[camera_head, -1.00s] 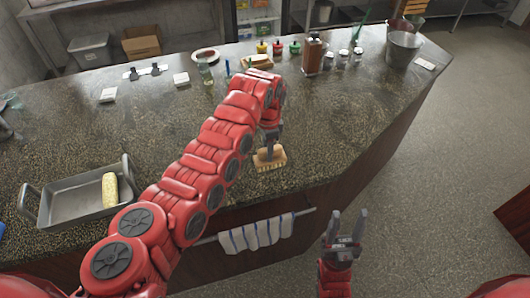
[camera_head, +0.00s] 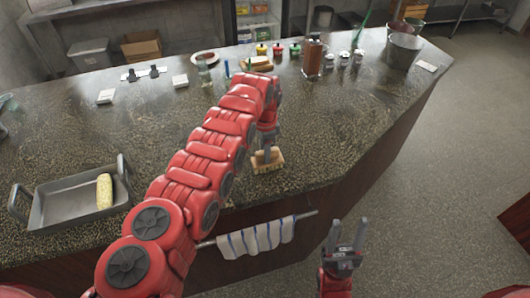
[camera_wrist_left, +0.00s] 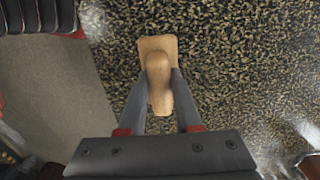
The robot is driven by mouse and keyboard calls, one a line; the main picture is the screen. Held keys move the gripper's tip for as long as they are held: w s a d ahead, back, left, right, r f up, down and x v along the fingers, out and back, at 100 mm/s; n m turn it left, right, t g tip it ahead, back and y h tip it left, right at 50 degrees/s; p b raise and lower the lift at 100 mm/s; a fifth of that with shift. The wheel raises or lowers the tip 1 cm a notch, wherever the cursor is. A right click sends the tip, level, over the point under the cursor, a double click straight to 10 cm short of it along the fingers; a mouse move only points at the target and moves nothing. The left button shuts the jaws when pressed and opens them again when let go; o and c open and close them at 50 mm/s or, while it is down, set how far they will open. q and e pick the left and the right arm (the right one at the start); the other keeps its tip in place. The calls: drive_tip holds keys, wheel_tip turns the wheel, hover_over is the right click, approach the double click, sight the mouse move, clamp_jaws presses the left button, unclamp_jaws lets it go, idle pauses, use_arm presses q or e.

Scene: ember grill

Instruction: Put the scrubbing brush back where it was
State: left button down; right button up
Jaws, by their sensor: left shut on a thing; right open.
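The scrubbing brush (camera_head: 272,163) has a tan block and pale bristles. It is at the counter's front edge area, bristles down, on or just above the stone top; I cannot tell if it touches. My left gripper (camera_head: 267,156) points down and is shut on the brush's handle. In the left wrist view the brush (camera_wrist_left: 157,50) lies between the fingers of my left gripper (camera_wrist_left: 160,88), its wooden handle gripped and its block showing beyond. My right gripper (camera_head: 347,236) is open and empty, out in front of the counter above the floor.
A grey roasting pan (camera_head: 60,208) with a corn cob (camera_head: 104,191) stands at the left. A striped towel (camera_head: 257,237) hangs on the front rail. Bottles, jars and a metal bucket (camera_head: 403,50) line the back. The counter (camera_head: 330,140) right of the brush is clear.

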use_arm(q)
drive_tip(key=shift+f, duration=0.2)
drive_tip(key=c, duration=0.6)
unclamp_jaws()
drive_tip(key=shift+r, duration=0.15)
drive_tip(key=shift+r, duration=0.15)
wheel_tip(320, 180, up, 7)
drive_tip(key=b, duration=0.3)
drive_tip(key=shift+f, duration=0.2)
drive_tip(key=shift+r+p, duration=0.35)
drive_tip(key=shift+r, duration=2.25)
